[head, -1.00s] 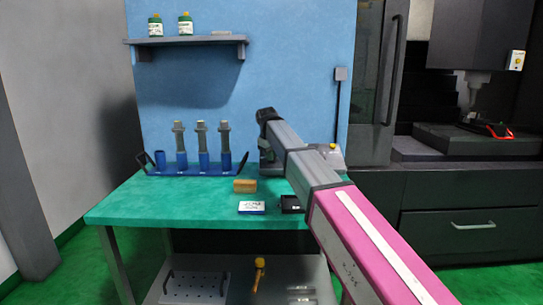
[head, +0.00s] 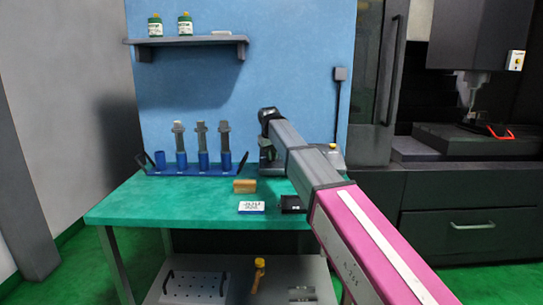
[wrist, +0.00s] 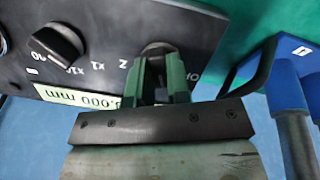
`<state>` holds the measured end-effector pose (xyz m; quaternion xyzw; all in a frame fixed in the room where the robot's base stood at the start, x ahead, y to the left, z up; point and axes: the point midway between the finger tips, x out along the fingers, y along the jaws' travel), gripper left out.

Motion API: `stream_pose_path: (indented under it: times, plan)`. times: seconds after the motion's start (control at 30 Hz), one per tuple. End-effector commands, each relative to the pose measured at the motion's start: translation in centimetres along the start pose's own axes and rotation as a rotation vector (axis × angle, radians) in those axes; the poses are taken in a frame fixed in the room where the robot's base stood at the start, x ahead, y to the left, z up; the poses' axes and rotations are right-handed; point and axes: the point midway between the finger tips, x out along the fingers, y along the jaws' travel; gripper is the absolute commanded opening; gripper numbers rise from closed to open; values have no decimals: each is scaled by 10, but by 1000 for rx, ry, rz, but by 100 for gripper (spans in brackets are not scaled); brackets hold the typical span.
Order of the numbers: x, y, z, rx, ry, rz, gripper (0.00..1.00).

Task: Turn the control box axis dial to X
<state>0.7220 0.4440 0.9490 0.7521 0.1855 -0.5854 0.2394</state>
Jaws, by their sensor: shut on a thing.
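The control box (wrist: 105,25) fills the top of the wrist view, its dark panel upside down. Its axis dial (wrist: 156,47) sits between the green fingers of my gripper (wrist: 160,72), which is shut on it. A "Z" mark shows just left of the dial and part of an "OFF" mark on its right; the dial's pointer and an X mark cannot be made out. A second black dial (wrist: 57,42) with x1 and x10 marks is to the left. A pale display (wrist: 75,97) reads in mm. In the head view my arm mostly covers the box (head: 334,157).
A blue rack (head: 195,172) with several holders stands left of the box on the green table (head: 150,205); a blue holder (wrist: 287,88) is close on the right in the wrist view. A wooden block (head: 245,186), a white card (head: 251,207) and a dark square item (head: 292,204) lie in front.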

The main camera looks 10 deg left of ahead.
Motion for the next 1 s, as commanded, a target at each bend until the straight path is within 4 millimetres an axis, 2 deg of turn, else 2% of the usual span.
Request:
stream_pose_path:
  times: [0.17,0.2,0.27,0.53,0.67,0.77,1.0]
  plan:
    - [0,0,0,-1,1,-1,0]
    - [0,0,0,-1,1,-1,27]
    - [0,0,0,-2,1,-1,43]
    - [0,0,0,-2,1,0,43]
    - [-8,0,0,-2,2,0,43]
    - [-21,0,0,-2,2,0,43]
    - [-66,0,-1,-2,3,0,43]
